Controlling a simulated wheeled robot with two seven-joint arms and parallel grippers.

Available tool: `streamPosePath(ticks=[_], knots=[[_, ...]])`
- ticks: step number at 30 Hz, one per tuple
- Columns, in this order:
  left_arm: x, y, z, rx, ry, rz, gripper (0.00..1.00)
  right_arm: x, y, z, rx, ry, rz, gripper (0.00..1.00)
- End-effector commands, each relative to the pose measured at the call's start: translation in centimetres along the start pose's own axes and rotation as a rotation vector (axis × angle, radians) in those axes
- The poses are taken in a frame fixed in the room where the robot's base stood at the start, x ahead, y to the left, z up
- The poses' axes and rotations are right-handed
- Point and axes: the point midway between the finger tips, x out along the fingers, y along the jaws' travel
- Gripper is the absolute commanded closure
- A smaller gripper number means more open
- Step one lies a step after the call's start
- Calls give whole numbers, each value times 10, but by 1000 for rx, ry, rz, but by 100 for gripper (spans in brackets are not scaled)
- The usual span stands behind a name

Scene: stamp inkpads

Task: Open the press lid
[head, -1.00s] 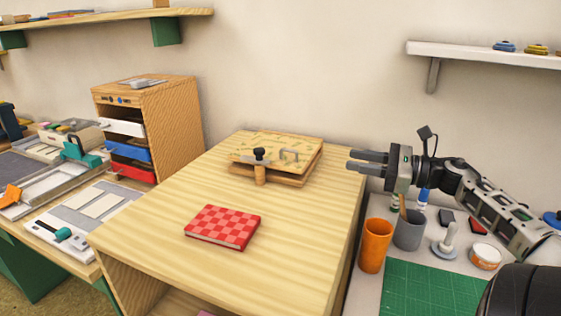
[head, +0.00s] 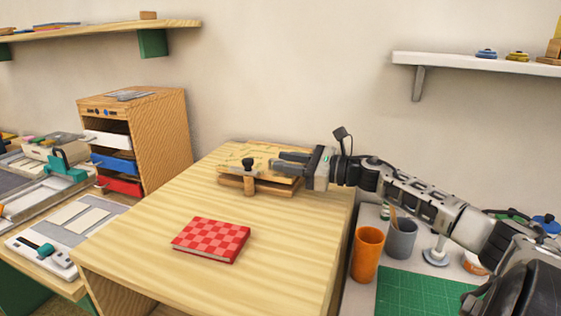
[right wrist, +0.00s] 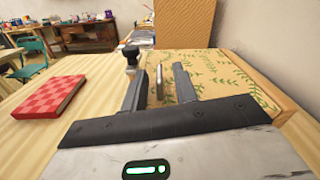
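The wooden press (head: 284,189) stands at the back of the light wooden table, its leaf-patterned lid (head: 246,155) lying down on it. My right gripper (head: 277,162) reaches in from the right over the lid. In the right wrist view its two fingers (right wrist: 160,88) are apart, with the lid's metal handle (right wrist: 159,80) showing between them; I cannot tell whether they touch it. The patterned lid (right wrist: 205,75) fills the area beyond the fingers. My left gripper is not in view.
A red checkered book (head: 211,240) lies on the table (head: 150,250) in front of the press. An orange cup (head: 367,254) and a grey cup (head: 401,238) stand on the lower surface to the right. A drawer cabinet (head: 158,130) stands at the left.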

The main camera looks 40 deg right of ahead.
Motion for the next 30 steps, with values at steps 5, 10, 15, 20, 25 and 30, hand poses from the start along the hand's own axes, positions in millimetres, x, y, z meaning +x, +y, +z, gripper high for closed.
streamPosePath(ticks=[5, 10, 15, 20, 25, 30], knots=[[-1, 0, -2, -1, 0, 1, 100, 14, 0, 1, 0, -1, -1, 71], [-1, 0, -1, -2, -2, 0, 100, 18, 0, 0, 0, 1, 0, 71], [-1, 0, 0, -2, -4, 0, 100, 18, 0, 0, 0, 1, 0, 71], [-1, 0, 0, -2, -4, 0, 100, 18, 0, 0, 0, 1, 1, 96], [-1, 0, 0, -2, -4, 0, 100, 18, 0, 0, -1, 1, 0, 100], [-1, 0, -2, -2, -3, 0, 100, 18, -1, 3, 10, 0, -1, 100]])
